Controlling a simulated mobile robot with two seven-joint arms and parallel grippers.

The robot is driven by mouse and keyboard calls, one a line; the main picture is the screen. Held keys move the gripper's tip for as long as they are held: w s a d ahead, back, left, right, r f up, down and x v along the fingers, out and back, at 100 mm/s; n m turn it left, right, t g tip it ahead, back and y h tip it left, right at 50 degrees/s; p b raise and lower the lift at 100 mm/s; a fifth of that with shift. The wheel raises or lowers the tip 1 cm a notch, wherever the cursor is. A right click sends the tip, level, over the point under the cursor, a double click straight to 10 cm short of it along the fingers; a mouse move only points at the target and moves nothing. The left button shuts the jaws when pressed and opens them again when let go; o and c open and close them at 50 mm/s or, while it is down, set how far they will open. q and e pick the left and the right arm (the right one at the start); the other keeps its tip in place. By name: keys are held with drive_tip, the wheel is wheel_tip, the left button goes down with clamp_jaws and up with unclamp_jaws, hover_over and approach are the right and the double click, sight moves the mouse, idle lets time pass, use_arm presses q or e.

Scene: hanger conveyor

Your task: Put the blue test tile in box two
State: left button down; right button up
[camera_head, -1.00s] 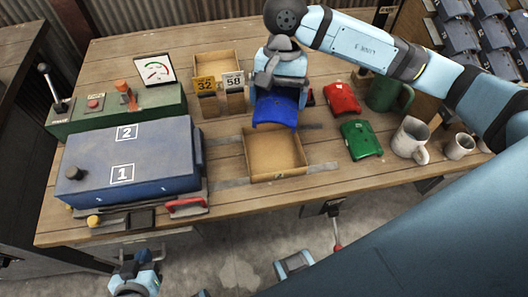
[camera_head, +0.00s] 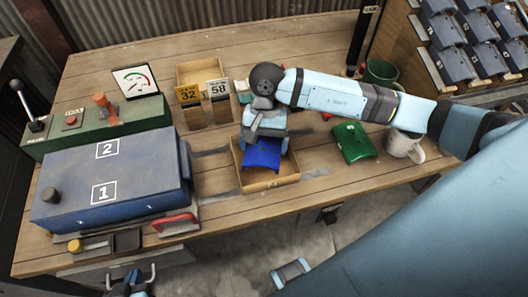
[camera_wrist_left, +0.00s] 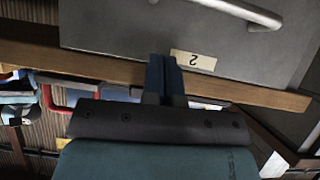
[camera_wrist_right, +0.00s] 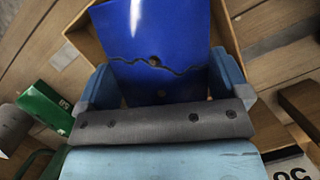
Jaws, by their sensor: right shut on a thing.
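The blue test tile (camera_head: 262,155) is curved and held over the open front box (camera_head: 272,186), its lower part within the box's outline. My right gripper (camera_head: 264,140) is shut on the tile. In the right wrist view the tile (camera_wrist_right: 155,30) sits between the two fingers, with a dark wavy crack-like line across it. Whether it touches the box floor cannot be told. My left gripper (camera_wrist_left: 165,75) is shut and empty, below the table's front edge, facing a grey drawer (camera_wrist_left: 120,25) labelled 2.
The blue case (camera_head: 110,180) marked 1 and 2 is to the left. Number stands (camera_head: 190,105) and another open box (camera_head: 200,72) are behind. A large blue arm link of mine covers the lower right.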

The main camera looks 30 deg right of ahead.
sight(264, 152)
drive_tip(key=shift+f, duration=2.15)
drive_tip(key=shift+f+b, duration=0.15)
drive_tip(key=shift+b, duration=0.15)
drive_tip(key=o, duration=0.7)
drive_tip(key=shift+r+p, duration=0.3)
drive_tip(key=shift+r, duration=0.05)
drive_tip(key=v, duration=1.1)
drive_tip(key=shift+w+r, duration=0.2)
drive_tip(key=shift+r, duration=0.1)
